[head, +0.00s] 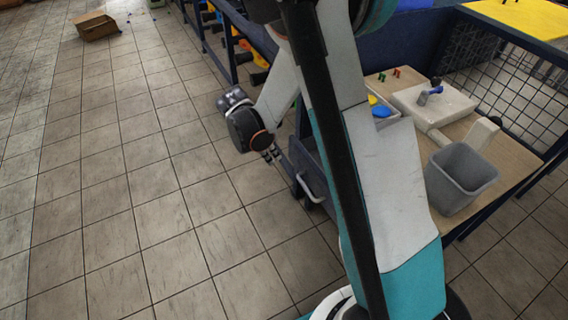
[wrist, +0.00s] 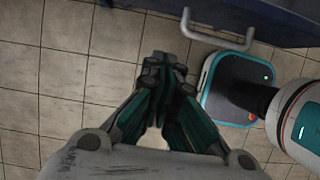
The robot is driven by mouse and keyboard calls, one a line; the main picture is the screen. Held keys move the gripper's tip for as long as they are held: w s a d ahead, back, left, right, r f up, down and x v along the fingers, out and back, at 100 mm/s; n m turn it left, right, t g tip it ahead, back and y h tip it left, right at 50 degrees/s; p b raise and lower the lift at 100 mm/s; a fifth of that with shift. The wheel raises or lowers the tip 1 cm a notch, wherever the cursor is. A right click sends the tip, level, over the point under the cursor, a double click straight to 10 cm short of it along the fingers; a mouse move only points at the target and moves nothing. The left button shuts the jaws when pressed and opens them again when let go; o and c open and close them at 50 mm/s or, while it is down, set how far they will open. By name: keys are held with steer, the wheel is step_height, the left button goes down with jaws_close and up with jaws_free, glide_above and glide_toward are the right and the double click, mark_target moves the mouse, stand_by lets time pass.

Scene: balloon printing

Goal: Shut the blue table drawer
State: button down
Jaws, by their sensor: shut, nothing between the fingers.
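The blue table drawer (head: 303,158) is mostly hidden behind my arm in the head view; I cannot tell how far it stands out. Its pale bar handle (head: 313,187) shows near the floor side of the table. In the wrist view the dark blue drawer front (wrist: 285,22) is at the upper right, with the handle (wrist: 216,40) sticking out from it. My gripper (head: 272,154) is shut and empty, left of the handle in the head view. In the wrist view its fingertips (wrist: 165,64) point toward the drawer side and are apart from the handle.
A wire mesh panel (head: 510,85) stands behind. A cardboard box (head: 96,26) lies far left.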

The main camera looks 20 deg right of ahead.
steer(key=d+f+b, duration=0.5)
steer(key=d+f, duration=0.2)
steer(key=f, duration=0.2)
steer(key=shift+d+f, duration=0.15)
steer(key=shift+d, duration=0.2)
steer(key=shift+w, duration=0.15)
